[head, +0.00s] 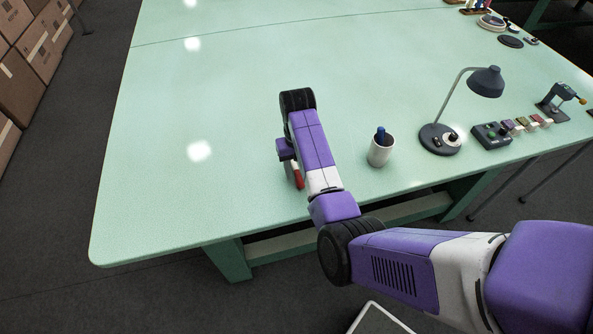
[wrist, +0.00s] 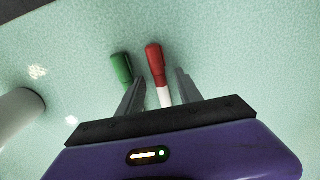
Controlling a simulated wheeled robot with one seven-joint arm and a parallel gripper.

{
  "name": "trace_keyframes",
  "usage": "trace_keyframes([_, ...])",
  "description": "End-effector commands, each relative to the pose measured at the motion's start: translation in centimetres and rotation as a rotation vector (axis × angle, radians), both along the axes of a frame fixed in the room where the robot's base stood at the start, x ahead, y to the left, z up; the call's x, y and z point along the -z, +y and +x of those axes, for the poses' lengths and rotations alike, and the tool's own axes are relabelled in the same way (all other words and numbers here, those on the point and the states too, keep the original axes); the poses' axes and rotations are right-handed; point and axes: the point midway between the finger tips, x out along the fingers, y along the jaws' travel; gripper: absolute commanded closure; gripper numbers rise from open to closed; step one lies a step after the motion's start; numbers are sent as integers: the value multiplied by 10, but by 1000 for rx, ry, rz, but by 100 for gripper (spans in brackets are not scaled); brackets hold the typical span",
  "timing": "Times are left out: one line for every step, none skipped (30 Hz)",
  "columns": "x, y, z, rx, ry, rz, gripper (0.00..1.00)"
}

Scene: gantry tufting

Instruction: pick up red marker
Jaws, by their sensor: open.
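The red marker (wrist: 155,62), with a red end and a white body, lies on the pale green table. In the wrist view it is between the two open fingers of my gripper (wrist: 160,78), its lower part running toward the palm. Whether the fingers touch it cannot be told. In the head view the red marker (head: 298,180) shows partly beside my gripper (head: 290,166), which is low near the table's front edge. A green marker (wrist: 122,68) lies just left of the left finger in the wrist view.
A white cup (head: 381,153) holding a blue marker (head: 380,135) stands to the right of my arm. Farther right are a desk lamp (head: 486,82), a control box (head: 491,135) and small blocks. The table's left part is clear. Cardboard boxes (head: 33,55) are stacked at far left.

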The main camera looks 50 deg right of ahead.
Motion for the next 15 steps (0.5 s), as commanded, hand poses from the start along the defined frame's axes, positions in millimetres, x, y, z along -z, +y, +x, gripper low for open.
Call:
trace_keyframes([4, 0, 0, 0, 1, 1, 58])
trace_keyframes([5, 0, 0, -1, 1, 1, 58])
trace_keyframes([7, 0, 0, -1, 0, 0, 58])
trace_keyframes([7, 0, 0, -1, 0, 0, 58])
trace_keyframes([7, 0, 0, 0, -1, -1, 58])
trace_keyframes([7, 0, 0, 0, -1, -1, 58])
trace_keyframes([7, 0, 0, 0, -1, -1, 58])
trace_keyframes([7, 0, 0, 0, -1, -1, 58])
trace_keyframes([7, 0, 0, 0, -1, 0, 58])
trace_keyframes([7, 0, 0, 0, -1, -1, 62])
trace_keyframes([7, 0, 0, 0, -1, -1, 68])
trace_keyframes([7, 0, 0, 0, -1, 0, 76])
trace_keyframes([7, 0, 0, 0, -1, 0, 82])
trace_keyframes([7, 0, 0, 0, -1, 0, 87])
trace_keyframes([7, 0, 0, 0, -1, 0, 95])
